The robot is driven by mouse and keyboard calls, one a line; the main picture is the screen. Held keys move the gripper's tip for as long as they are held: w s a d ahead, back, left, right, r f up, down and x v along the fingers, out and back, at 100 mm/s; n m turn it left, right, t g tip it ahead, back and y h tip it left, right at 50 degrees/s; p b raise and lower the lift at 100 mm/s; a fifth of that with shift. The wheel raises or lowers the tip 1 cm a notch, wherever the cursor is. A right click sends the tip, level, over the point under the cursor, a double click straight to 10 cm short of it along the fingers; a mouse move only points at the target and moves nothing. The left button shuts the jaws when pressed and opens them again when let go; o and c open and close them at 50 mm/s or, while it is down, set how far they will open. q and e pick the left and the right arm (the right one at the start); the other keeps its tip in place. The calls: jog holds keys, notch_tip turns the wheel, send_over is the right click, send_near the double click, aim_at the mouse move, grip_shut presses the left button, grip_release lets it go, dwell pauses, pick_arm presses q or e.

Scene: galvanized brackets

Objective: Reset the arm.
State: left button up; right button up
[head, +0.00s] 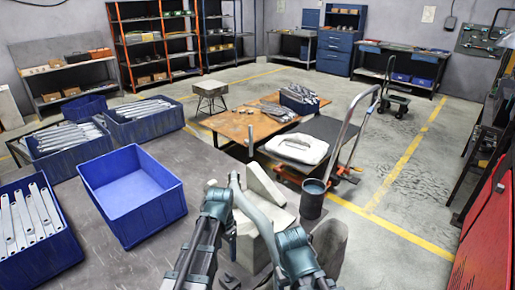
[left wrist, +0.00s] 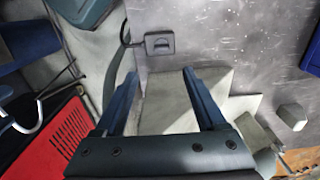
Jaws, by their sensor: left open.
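My left gripper (head: 224,188) is over the right edge of the grey workbench, to the right of the empty blue bin. In the left wrist view its two dark fingers (left wrist: 164,80) stand well apart with nothing held between them. Below them are the grey bench top and a pale block-like shape. My arm links cover part of the gripper in the head view. I cannot make out my right gripper in either view.
On the bench (head: 100,225) stand the empty blue bin (head: 160,208) and bins of metal brackets (head: 45,268), (head: 88,158). Beyond are a brown table (head: 232,125), a cart with a white sack (head: 298,148), and a dark bucket (head: 312,202). A red cabinet (head: 490,235) stands right.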

pick_arm(q)
jog(key=s+d+n+y, duration=0.1)
jog(key=s+d+n, duration=0.2)
jog(key=s+d, duration=0.7)
jog(key=s, duration=0.3)
jog(key=shift+s+n, duration=0.35)
jog(key=shift+n, duration=0.05)
jog(key=shift+a+r, duration=0.1)
jog(key=shift+a, duration=0.05)
